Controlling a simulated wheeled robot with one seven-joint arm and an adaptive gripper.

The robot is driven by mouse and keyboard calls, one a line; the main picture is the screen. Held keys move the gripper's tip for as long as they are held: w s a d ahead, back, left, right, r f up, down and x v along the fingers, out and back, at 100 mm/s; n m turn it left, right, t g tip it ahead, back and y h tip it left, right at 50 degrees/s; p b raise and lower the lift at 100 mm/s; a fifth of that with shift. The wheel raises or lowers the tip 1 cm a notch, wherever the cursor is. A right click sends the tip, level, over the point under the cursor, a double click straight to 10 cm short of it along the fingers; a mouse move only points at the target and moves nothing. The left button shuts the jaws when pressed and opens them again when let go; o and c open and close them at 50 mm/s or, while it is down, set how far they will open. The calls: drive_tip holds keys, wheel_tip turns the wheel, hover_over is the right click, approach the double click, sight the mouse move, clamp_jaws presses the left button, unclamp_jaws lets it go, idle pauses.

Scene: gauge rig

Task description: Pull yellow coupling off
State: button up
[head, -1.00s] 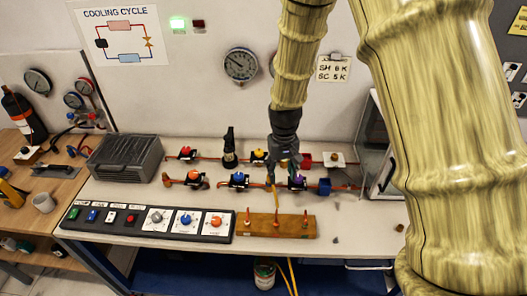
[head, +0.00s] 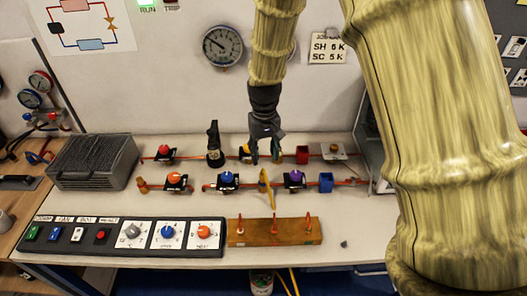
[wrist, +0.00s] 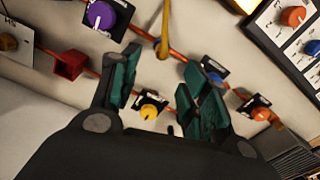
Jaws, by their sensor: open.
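The yellow coupling (head: 264,182) sits on the front copper pipe, between a blue-knobbed and a purple-knobbed valve. In the wrist view the coupling (wrist: 162,47) is a yellow piece with a stalk running to the top edge. My gripper (head: 265,158) is open, with nothing between its teal fingers, over the rear pipe and behind the coupling. In the wrist view the gripper (wrist: 163,90) has the coupling ahead of the gap between its fingers, apart from them. A yellow-knobbed valve (wrist: 149,110) shows between the fingers; in the head view it is partly hidden.
The purple valve (head: 294,178) and blue valve (head: 227,178) flank the coupling. A red box (head: 302,154) and blue box (head: 326,182) lie to the right. A wooden block with copper stubs (head: 240,231) and the control panel (head: 130,250) stand in front.

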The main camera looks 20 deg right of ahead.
sight(263, 170)
drive_tip(key=shift+a+f, duration=0.2)
drive_tip(key=shift+f, duration=0.1)
drive_tip(key=shift+w+f+p, duration=0.1)
drive_tip(key=shift+f+p, duration=1.45)
drive_tip(key=shift+f, duration=3.35)
clamp_jaws()
